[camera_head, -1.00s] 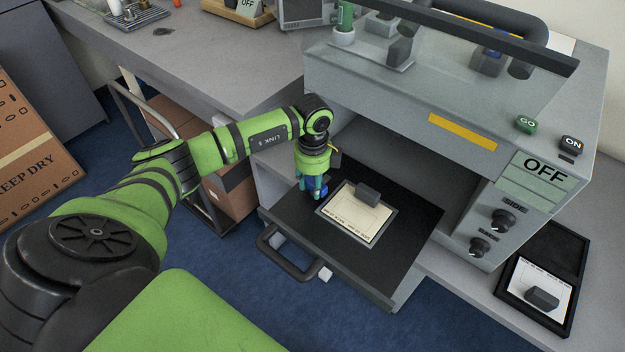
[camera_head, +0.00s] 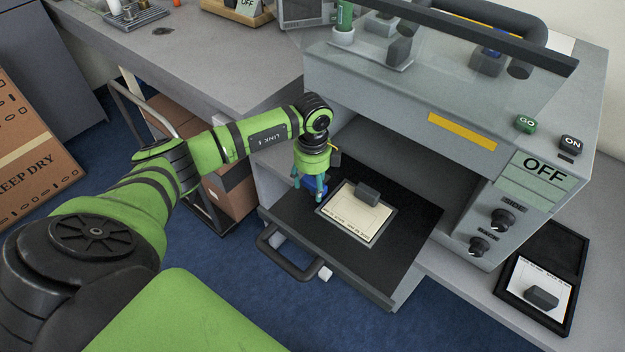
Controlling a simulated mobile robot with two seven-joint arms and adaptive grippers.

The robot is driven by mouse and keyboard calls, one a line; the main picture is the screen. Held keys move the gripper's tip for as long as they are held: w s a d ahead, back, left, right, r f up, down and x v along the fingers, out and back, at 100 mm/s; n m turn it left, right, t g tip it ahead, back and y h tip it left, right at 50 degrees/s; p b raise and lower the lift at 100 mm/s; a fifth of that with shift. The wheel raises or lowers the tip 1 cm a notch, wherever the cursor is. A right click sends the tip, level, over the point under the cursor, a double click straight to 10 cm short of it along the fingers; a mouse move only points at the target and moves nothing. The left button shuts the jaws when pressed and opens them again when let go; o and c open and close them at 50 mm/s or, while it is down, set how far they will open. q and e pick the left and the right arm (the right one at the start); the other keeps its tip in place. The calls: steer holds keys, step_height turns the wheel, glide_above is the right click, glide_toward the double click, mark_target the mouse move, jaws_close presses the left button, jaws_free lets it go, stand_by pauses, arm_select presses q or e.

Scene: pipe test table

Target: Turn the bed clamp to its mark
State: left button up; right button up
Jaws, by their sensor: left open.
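The bed clamp seems to be the small blue part (camera_head: 309,193) at the left edge of the dark pulled-out bed (camera_head: 400,250). My left gripper (camera_head: 308,189) points down over it from above. Its teal fingers are spread, one on each side of the blue part. I cannot tell whether they touch it. The gripper hides much of the blue part, and no mark for it can be made out. A pale card (camera_head: 352,222) with a dark grey block (camera_head: 367,194) lies on the bed just right of the gripper. My right gripper is out of view.
The grey machine (camera_head: 400,115) with an OFF panel (camera_head: 545,168) and two black knobs (camera_head: 502,220) rises behind the bed. A dark handle (camera_head: 287,258) sticks out in front. An open black case (camera_head: 545,275) lies right. The bed's right part is clear.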

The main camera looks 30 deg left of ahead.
mark_target(312, 183)
arm_select(q)
step_height(312, 183, up, 12)
stand_by(0.4)
steer(key=shift+s+f, duration=0.1)
steer(key=shift+f, duration=0.1)
